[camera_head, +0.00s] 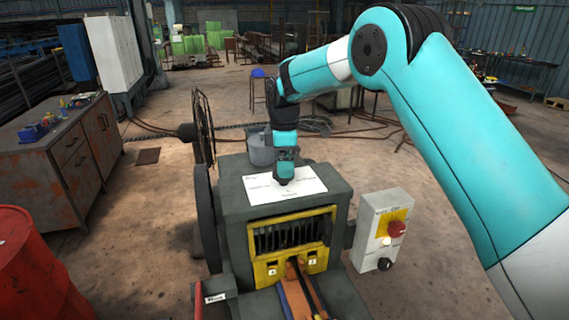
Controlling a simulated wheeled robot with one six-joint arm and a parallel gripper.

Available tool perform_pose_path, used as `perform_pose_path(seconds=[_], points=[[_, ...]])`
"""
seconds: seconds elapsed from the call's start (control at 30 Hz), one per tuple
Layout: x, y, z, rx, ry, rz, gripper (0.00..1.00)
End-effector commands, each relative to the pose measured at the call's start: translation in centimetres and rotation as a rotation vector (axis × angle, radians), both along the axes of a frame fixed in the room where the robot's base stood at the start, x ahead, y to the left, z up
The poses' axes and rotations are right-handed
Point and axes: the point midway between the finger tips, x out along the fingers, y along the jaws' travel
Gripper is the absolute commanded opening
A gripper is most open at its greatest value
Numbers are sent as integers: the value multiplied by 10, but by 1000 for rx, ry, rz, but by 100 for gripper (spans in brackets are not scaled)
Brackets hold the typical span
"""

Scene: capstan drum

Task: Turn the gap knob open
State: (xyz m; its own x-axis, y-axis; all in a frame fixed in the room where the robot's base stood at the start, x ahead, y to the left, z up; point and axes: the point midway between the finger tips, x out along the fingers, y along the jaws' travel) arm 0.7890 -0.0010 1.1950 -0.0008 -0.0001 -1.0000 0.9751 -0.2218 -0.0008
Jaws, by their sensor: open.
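A grey machine (235,205) stands in front of me with a white labelled sheet (305,188) on its top. The print on the sheet is too small to read. My gripper (284,181) points down over the middle of this sheet, open, with nothing seen between its fingers. I cannot make out the gap knob for certain; my gripper hides the spot right below it. I cannot tell whether the fingertips touch anything. A yellow-framed slotted opening (290,238) is on the machine's front.
A control box (377,215) with a red button (396,229) and a black knob (384,264) stands right of the machine. A large dark wheel (207,215) is on its left. A red drum (35,270) and a rusty cabinet (65,175) stand further left. A bucket (260,150) is behind.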

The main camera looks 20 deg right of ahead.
Motion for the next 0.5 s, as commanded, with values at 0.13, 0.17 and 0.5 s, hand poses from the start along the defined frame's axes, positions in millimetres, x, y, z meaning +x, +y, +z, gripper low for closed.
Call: perform_pose_path(seconds=[0.13, 0.17, 0.5], points=[[0, 0, -16, -1, 1, 0, 86], [0, 0, -18, -1, 1, 0, 86], [0, 0, -25, 0, -1, -1, 86]])
